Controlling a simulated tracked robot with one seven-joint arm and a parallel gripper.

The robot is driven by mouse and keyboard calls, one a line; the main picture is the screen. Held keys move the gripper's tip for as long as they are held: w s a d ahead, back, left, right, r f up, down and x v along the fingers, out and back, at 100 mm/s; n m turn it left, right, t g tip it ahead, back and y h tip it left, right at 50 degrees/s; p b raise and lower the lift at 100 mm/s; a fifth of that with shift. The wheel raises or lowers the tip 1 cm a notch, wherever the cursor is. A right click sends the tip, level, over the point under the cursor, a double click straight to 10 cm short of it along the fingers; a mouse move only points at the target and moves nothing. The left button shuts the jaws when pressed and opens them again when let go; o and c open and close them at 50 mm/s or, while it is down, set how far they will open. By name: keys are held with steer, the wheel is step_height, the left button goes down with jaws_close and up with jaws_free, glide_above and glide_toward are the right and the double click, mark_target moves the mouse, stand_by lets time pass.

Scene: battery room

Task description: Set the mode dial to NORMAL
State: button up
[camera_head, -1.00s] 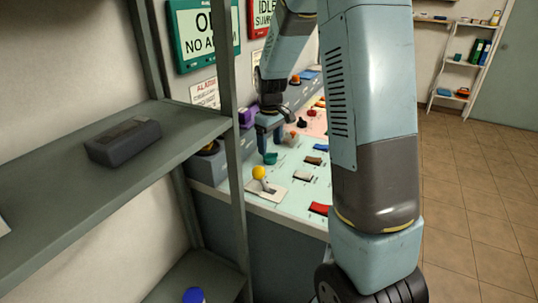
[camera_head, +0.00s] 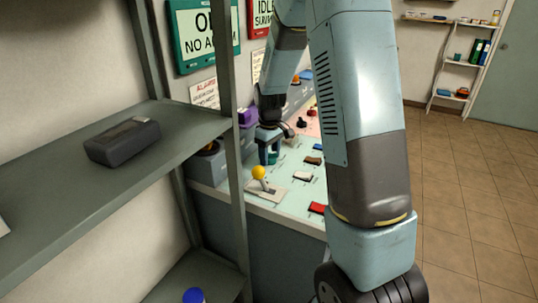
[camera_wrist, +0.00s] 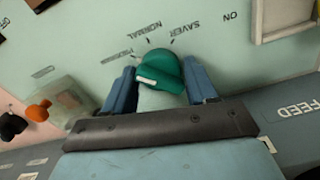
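The mode dial (camera_wrist: 160,66) is a round teal knob with a white mark on its lower-left side in the wrist view. The labels NORMAL (camera_wrist: 145,30) and SAVER (camera_wrist: 184,32) sit upside down beyond it, with a third, less legible label to their left. I cannot tell for sure which label the dial points at. My gripper (camera_wrist: 161,78) has one blue finger on each side of the dial, open around it; contact is not clear. In the head view, my gripper (camera_head: 270,156) is down at the panel and partly hides the dial.
A yellow-knobbed lever (camera_head: 259,173) stands on the panel in front of the dial. An orange knob (camera_wrist: 39,111) is left of my gripper in the wrist view. A grey shelf (camera_head: 60,180) stands at the left.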

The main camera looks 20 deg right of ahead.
steer(key=c, duration=0.3)
steer(key=shift+a, duration=0.2)
steer(key=shift+c, duration=0.5)
steer(key=shift+d, duration=0.1)
steer(key=shift+m, duration=0.4)
steer(key=m, duration=0.2)
steer(key=shift+m, duration=0.3)
steer(key=m, duration=0.5)
steer(key=shift+m, duration=0.3)
